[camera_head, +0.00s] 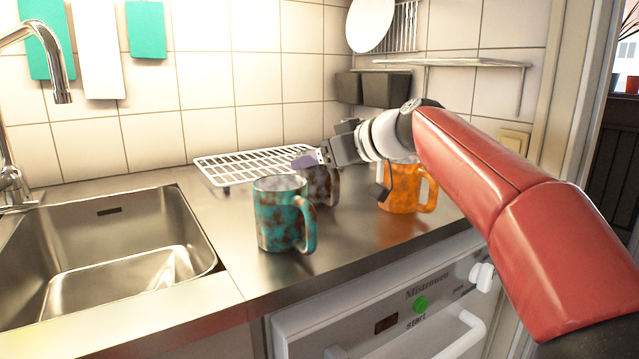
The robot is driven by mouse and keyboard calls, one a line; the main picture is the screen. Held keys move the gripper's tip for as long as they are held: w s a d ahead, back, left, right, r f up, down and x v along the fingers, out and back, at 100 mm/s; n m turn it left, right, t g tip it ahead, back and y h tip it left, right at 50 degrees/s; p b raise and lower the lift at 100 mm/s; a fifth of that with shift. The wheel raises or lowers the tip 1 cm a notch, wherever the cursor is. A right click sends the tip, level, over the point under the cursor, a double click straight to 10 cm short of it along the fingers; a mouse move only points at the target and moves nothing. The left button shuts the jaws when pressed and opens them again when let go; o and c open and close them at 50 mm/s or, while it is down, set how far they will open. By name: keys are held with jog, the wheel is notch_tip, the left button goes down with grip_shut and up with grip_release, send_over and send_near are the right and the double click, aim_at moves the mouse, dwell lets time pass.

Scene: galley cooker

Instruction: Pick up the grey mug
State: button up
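The grey mug (323,188) is dark with brownish mottling and stands upright on the steel counter. The teal, rust-spotted mug (280,215) in front of it hides its lower left part. My gripper (342,177) is over the grey mug's upper right side. One finger, with a purplish pad, is at the mug's rim; the other hangs to the right, in front of the orange mug. The fingers look wide apart, with nothing held between them. I cannot tell whether the left finger touches the mug.
The orange mug (407,200) stands close on the right, partly behind my gripper. A white wire rack (240,163) lies behind the mugs. A sink (120,235) is at left. A wall shelf (470,63) hangs above right. The counter's front right is clear.

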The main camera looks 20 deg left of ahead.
jog(key=c, duration=1.2)
jog(key=shift+r, duration=0.1)
notch_tip(320, 180, up, 10)
jog(key=p, duration=0.1)
jog(key=shift+p, duration=0.3)
